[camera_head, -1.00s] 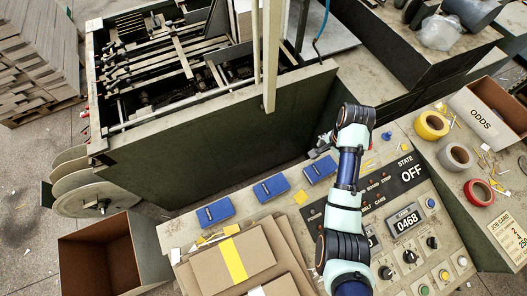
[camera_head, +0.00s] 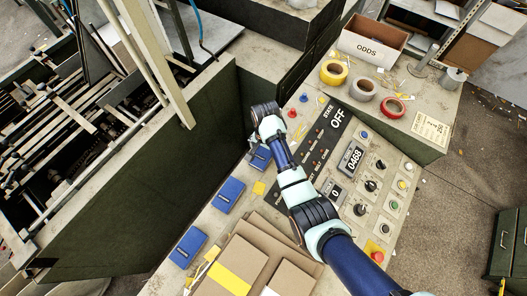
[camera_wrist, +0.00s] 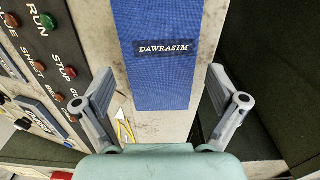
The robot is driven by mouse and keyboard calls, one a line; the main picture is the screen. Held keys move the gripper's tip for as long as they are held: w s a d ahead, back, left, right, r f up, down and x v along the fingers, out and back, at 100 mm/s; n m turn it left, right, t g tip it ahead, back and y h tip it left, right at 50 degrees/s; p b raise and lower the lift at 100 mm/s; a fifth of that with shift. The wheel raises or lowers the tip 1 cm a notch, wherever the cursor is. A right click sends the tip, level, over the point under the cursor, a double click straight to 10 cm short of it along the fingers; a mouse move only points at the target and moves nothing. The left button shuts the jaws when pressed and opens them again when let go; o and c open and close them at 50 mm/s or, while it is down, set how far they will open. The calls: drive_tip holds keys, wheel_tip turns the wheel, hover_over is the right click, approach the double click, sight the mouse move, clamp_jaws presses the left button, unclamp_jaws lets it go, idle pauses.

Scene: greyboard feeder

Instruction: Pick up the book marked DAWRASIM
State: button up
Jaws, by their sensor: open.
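The blue cloth book marked DAWRASIM (camera_wrist: 165,85) fills the upper middle of the wrist view, its white title on a dark label. My gripper (camera_wrist: 161,72) is open, with one finger on each side of the book and a gap at both sides. I cannot tell how high the fingers are above the bench. In the head view my arm reaches to the farthest of three blue books (camera_head: 260,158), and the wrist partly covers the area around it. The other two blue books (camera_head: 228,195) (camera_head: 188,247) lie nearer along the same bench edge.
The control panel (camera_head: 325,150) with buttons and knobs lies right of the books. Brown boards (camera_head: 235,262) are stacked near the front. The machine's dark green wall (camera_head: 150,190) rises to the left. Tape rolls (camera_head: 363,90) and the ODDS box (camera_head: 372,38) stand at the back right.

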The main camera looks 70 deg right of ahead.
drive_tip(key=c, duration=1.3)
drive_tip(key=shift+r, duration=0.1)
drive_tip(key=shift+c, duration=0.2)
wheel_tip(320, 180, up, 20)
drive_tip(key=p, duration=1)
